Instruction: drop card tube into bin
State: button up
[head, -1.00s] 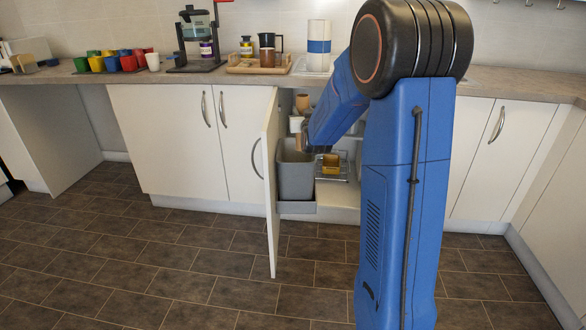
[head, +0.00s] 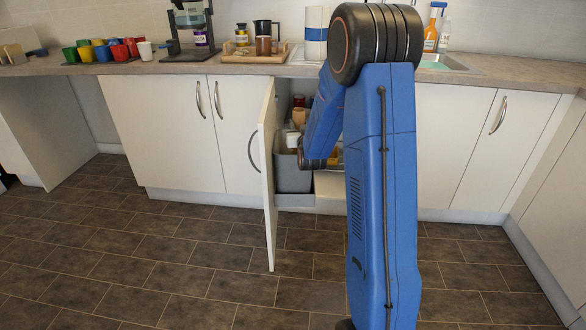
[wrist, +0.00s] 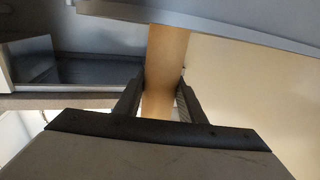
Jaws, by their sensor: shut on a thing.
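The card tube (wrist: 164,70) is a tan strip between my gripper's (wrist: 161,84) two dark fingers in the wrist view. The fingers press on it from both sides. Its far end passes behind a grey edge at the top of that view. The grey bin (head: 291,174) stands in the open cabinet in the head view, just left of my wrist. I cannot tell whether the tube is over the bin.
The cabinet door (head: 267,180) stands open left of the bin. Tan and white items (head: 298,117) show inside above the bin. The counter (head: 160,66) above carries coloured cups (head: 103,50) and a wooden tray (head: 254,56). The floor in front is clear.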

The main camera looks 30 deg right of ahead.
jog(key=shift+f, duration=0.75)
jog(key=o, duration=0.8)
jog(key=shift+s, duration=0.1)
